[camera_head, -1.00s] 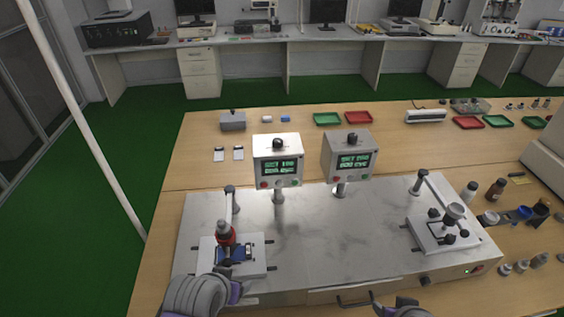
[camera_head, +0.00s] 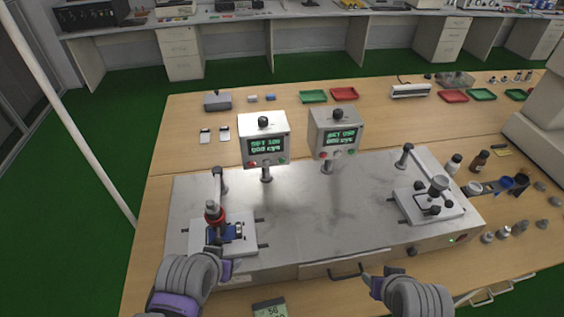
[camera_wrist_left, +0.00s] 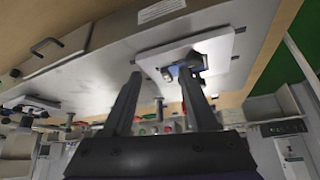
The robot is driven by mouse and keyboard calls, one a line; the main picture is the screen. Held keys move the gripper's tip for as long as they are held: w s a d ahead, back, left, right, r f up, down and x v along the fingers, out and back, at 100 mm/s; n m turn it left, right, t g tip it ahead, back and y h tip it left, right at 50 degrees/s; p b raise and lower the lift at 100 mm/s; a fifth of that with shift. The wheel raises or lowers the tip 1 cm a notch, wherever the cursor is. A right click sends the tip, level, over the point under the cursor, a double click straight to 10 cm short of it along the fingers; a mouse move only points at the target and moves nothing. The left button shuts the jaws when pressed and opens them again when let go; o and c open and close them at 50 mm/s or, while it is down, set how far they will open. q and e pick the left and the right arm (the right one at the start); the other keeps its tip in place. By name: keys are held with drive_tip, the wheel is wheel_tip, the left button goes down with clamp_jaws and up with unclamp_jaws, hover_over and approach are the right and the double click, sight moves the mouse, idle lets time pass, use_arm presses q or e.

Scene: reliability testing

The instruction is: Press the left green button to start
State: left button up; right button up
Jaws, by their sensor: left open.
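The left control box (camera_head: 264,140) stands on a short post with a lit green display. Its green button (camera_head: 281,160) is at the lower right of its face, beside a red one (camera_head: 252,163). The right control box (camera_head: 335,132) looks alike. My left gripper (camera_head: 226,270) is low in front of the left fixture, below and left of the left box and apart from its button. In the left wrist view its two fingers (camera_wrist_left: 160,76) are spread with nothing between them. My right gripper (camera_head: 373,284) is near the bench's front edge; its fingers are too unclear to judge.
A metal test bench (camera_head: 300,215) carries the boxes. The left fixture (camera_head: 240,235) holds a blue device (camera_head: 225,231) under a red-collared press. The right fixture (camera_head: 428,205) has another press. Bottles (camera_head: 480,160) and weights stand at right. Bench space between the fixtures is clear.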

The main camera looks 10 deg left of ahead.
use_arm(q)
clamp_jaws()
idle(1.4)
